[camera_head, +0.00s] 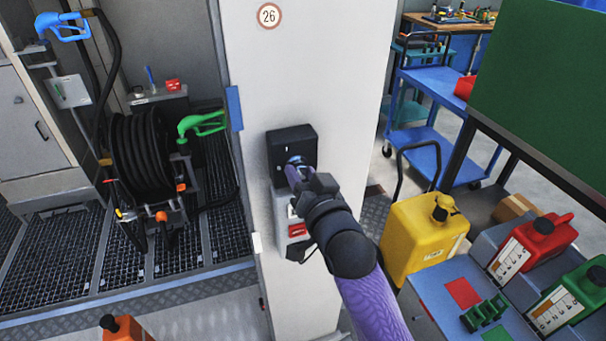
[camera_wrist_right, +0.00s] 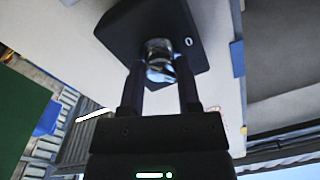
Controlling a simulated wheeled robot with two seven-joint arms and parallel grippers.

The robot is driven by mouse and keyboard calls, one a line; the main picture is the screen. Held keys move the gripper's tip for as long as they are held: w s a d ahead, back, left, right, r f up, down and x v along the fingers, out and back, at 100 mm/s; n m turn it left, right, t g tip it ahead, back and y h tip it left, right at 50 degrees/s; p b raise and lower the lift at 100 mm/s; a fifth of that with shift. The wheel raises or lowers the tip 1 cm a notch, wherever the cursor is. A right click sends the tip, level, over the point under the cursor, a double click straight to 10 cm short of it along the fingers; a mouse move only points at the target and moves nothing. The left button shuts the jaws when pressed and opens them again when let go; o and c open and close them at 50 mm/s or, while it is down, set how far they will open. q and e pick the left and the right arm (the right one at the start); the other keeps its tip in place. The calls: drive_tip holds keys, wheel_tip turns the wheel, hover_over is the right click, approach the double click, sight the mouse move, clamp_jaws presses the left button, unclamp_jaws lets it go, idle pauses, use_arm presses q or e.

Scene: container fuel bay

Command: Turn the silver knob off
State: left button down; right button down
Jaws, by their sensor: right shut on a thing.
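The silver knob (camera_wrist_right: 160,62) sits on a black switch box (camera_wrist_right: 190,30) in the right wrist view. The same black box (camera_head: 306,137) is mounted on the pale pillar in the head view. My right gripper (camera_wrist_right: 160,80) is shut on the knob, with one finger on each side of it. In the head view my right gripper (camera_head: 298,172) reaches up to the box from below right and hides most of the knob (camera_head: 294,160). A "0" mark shows on the box face beside the knob. My left gripper is in neither view.
The pale pillar (camera_head: 300,60) carries a "26" sign. Below the box is a grey unit with a red part (camera_head: 297,230). A hose reel (camera_head: 140,150) with green and blue nozzles stands left. A yellow can (camera_head: 425,235) and a table with red and green cans are right.

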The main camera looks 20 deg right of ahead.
drive_tip(key=shift+r+n+p, duration=0.1)
drive_tip(key=shift+n+p, duration=0.2)
drive_tip(key=shift+p, duration=0.05)
drive_tip(key=shift+r+n+p, duration=0.1)
drive_tip(key=shift+n+p, duration=0.8)
drive_tip(key=shift+p, duration=0.05)
drive_tip(key=n+p, duration=0.2)
drive_tip(key=n, duration=0.1)
drive_tip(key=shift+n+p, duration=0.3)
drive_tip(key=n+p, duration=0.1)
drive_tip(key=n, duration=0.2)
drive_tip(key=shift+p, duration=0.3)
drive_tip(key=shift+n+h, duration=0.3)
drive_tip(key=shift+n, duration=0.6)
drive_tip(key=shift+n+p, duration=0.4)
